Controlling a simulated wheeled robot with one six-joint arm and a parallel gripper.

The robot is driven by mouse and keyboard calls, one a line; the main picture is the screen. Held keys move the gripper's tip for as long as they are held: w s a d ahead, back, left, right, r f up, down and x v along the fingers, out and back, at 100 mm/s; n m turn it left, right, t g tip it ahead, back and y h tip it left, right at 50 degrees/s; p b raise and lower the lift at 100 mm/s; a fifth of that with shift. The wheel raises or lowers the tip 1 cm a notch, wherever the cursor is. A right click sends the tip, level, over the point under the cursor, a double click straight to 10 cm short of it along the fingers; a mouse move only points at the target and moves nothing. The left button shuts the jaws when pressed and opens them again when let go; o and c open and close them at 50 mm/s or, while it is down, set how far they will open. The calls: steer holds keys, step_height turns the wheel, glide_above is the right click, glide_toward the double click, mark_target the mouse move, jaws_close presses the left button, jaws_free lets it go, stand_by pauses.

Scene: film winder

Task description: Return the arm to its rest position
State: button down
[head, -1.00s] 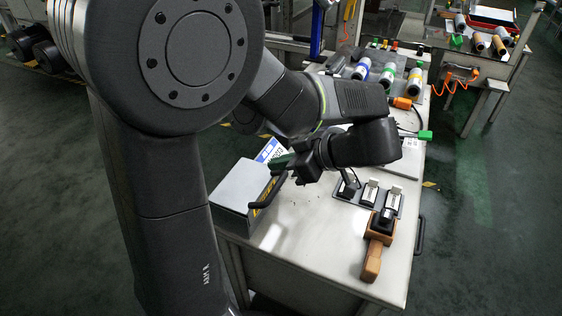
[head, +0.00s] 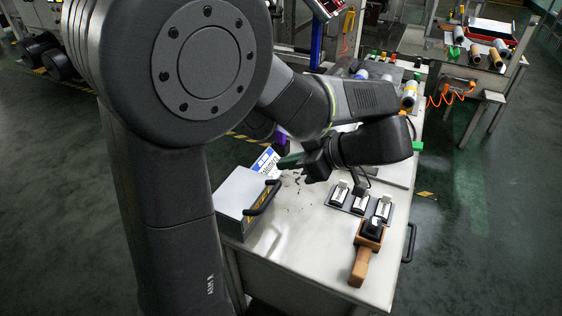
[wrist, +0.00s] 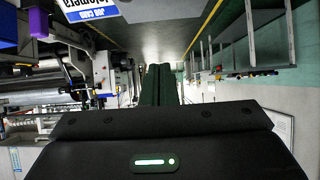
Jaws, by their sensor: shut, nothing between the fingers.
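My arm crosses the head view from the left and reaches over the bench. My gripper (head: 289,161) points left, above the bench top, near a blue and white job card (head: 266,163). Its fingers are together with nothing between them. In the wrist view the shut dark fingers (wrist: 159,84) show above the gripper body. The job card also shows at the top of the wrist view (wrist: 90,8).
A grey box with a black handle (head: 243,199) sits at the bench's near left. Black holders with white labels (head: 360,200) and a wooden-handled tool (head: 362,260) lie at right. Rolls (head: 409,93) stand farther back. The bench's front middle (head: 300,245) is clear.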

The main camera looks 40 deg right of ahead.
steer(key=s+d, duration=0.2)
steer(key=s, duration=0.4)
steer(key=shift+s+d+r, duration=0.2)
steer(key=shift+d, duration=0.1)
